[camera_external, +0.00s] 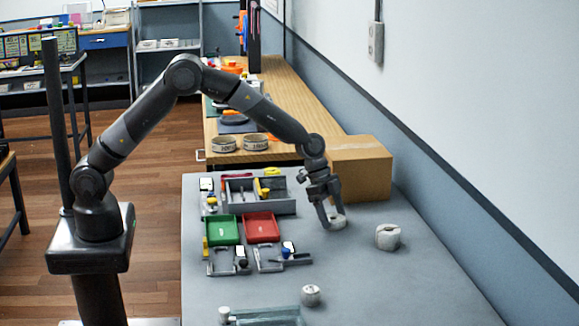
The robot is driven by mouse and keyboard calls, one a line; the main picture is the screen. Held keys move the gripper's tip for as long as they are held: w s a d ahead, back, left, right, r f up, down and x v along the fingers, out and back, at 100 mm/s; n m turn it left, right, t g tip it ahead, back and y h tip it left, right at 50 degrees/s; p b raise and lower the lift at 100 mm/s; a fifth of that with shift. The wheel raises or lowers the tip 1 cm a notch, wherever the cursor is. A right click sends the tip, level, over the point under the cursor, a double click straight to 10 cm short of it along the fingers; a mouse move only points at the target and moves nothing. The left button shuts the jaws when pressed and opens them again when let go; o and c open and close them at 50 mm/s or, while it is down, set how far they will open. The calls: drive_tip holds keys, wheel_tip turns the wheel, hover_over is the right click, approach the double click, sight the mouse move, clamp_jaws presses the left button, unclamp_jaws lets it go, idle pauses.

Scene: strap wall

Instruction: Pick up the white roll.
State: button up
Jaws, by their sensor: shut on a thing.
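My gripper (328,215) is low over the grey table, right of the trays. Its fingers point down and are shut on a small white roll (338,221). The fingers hide part of this roll, and I cannot tell whether it still touches the table. A second whitish, roll-like piece (388,236) lies on the table to the right of my gripper, apart from it.
A cardboard box (362,172) stands close behind my gripper. Green (223,230) and red (262,227) trays and a grey organizer (262,206) are to the left. A small pale cylinder (311,295) stands near the front. The table's right front is clear.

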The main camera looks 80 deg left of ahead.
drive_tip(key=shift+c, duration=1.4)
